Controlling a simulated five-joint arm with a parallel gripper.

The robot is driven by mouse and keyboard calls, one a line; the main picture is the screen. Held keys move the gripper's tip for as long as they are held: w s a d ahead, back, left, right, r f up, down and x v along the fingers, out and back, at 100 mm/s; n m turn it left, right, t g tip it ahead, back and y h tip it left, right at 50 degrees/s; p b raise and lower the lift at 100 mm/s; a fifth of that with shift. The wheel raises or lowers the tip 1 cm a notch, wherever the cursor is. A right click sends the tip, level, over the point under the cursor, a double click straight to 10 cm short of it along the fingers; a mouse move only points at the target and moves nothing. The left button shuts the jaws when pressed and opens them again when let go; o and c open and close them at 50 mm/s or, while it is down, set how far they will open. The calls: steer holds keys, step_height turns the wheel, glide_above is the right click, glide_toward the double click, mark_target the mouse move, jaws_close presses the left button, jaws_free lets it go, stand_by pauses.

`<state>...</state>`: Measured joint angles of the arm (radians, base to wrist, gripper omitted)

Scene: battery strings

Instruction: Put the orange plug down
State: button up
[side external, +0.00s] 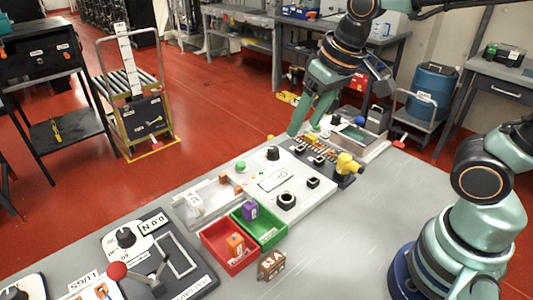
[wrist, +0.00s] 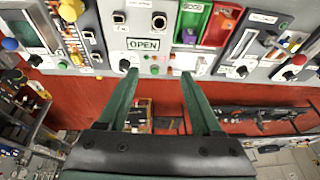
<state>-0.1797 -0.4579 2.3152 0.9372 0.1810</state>
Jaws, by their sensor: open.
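My gripper (side external: 305,128) is open, with its fingers pointing down near the far end of the light grey panel (side external: 318,206). In the wrist view, the fingertips (wrist: 160,74) are wide apart with nothing between them. An orange plug-like block (side external: 235,244) sits in the red bin (side external: 214,258), well away from my gripper. In the wrist view, something orange (wrist: 228,22) shows in the red bin (wrist: 209,42). A smaller orange piece (side external: 222,179) lies by the panel's clear-walled tray; I cannot tell which of the two is the plug.
A green bin (side external: 273,240) with a purple block (side external: 250,208) adjoins the red bin. A brown box (side external: 271,264) stands in front. A yellow knob (side external: 348,163) and black knobs (side external: 287,200) rise from the panels. The table's right side (side external: 370,225) is clear.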

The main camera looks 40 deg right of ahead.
steer(key=s+d+t, duration=0.1)
steer(key=s+d, duration=0.1)
steer(key=d, duration=0.3)
steer(key=shift+s+d+r+t+h, duration=0.3)
steer(key=shift+s+d+r, duration=0.05)
steer(key=shift+d, duration=0.05)
